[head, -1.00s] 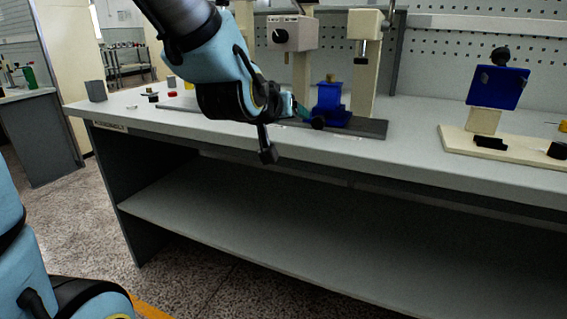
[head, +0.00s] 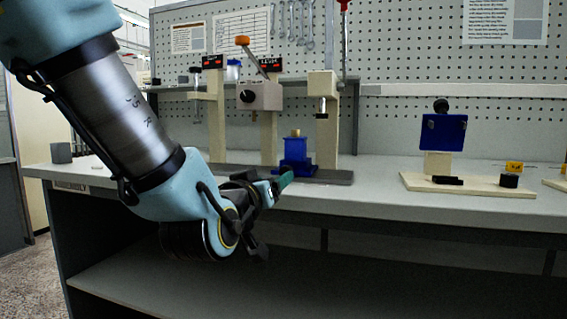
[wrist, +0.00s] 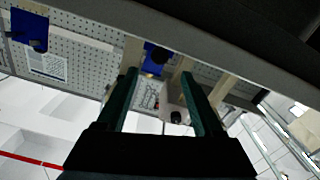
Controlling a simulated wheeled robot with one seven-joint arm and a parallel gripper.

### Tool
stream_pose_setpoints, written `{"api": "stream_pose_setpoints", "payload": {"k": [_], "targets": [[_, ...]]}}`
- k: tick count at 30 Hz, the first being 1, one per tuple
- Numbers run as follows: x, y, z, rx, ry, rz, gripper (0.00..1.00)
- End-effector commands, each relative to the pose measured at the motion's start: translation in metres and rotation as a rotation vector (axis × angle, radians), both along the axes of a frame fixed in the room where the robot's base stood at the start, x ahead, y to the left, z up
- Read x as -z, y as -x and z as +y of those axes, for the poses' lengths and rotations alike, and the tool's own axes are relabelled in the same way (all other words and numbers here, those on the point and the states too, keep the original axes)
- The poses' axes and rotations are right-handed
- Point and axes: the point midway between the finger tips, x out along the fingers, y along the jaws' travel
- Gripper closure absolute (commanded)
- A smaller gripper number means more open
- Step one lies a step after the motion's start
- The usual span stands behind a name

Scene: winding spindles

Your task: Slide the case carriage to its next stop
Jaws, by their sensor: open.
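The case carriage looks to be the blue block (head: 297,153) with a brass-coloured top. It sits on a dark flat rail (head: 335,177) on the bench, between a middle post and a right post. My gripper (head: 285,180) has green fingers and is in front of the carriage at its lower left, near the bench edge. In the wrist view my gripper (wrist: 159,74) is open, its two fingers apart with nothing held. The blue carriage (wrist: 150,48) and a black knob (wrist: 160,57) show beyond the fingertips. I cannot tell whether any finger touches it.
A grey box with a dial (head: 260,96) stands on the middle post, left of the carriage. A cream post with a head (head: 323,105) stands to the right. A blue plate on a cream stand (head: 443,132) is farther right. Bare bench (head: 375,185) lies between.

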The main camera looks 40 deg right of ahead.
Motion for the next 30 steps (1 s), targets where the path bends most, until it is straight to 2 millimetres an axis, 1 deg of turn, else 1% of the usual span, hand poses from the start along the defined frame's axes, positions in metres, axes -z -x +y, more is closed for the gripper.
{"api": "stream_pose_setpoints", "payload": {"k": [1, 11, 24, 30], "targets": [[-0.005, -0.001, -0.002, 0.001, -0.004, 0.005, 0.31], [-0.003, -0.006, -0.011, -0.004, -0.007, 0.003, 0.31], [-0.003, -0.020, -0.034, -0.004, -0.005, 0.003, 0.31], [0.001, -0.040, -0.062, -0.007, -0.002, 0.000, 0.31]]}}
